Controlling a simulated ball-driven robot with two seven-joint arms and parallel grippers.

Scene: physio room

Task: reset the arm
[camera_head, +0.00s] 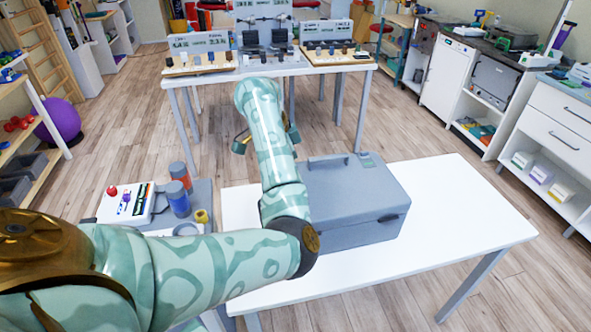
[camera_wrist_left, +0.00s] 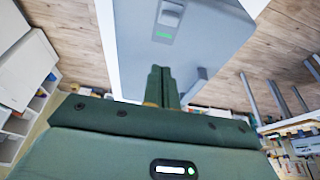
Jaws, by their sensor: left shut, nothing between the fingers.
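My left arm (camera_head: 275,150) comes in from the left, bends at the elbow over the near white table and reaches out past a grey case. In the left wrist view my left gripper (camera_wrist_left: 161,70) has its two dark green fingers together, with nothing between them. The grey case (camera_head: 352,200) lies closed on the table, right of my forearm. It also shows beyond the fingers in the left wrist view (camera_wrist_left: 200,35); I cannot tell the gap. In the head view my forearm hides most of the gripper. My right gripper is in neither view.
The white table (camera_head: 450,205) is clear right of the case. A far table (camera_head: 290,70) carries boards with small pieces. Shelves line both sides.

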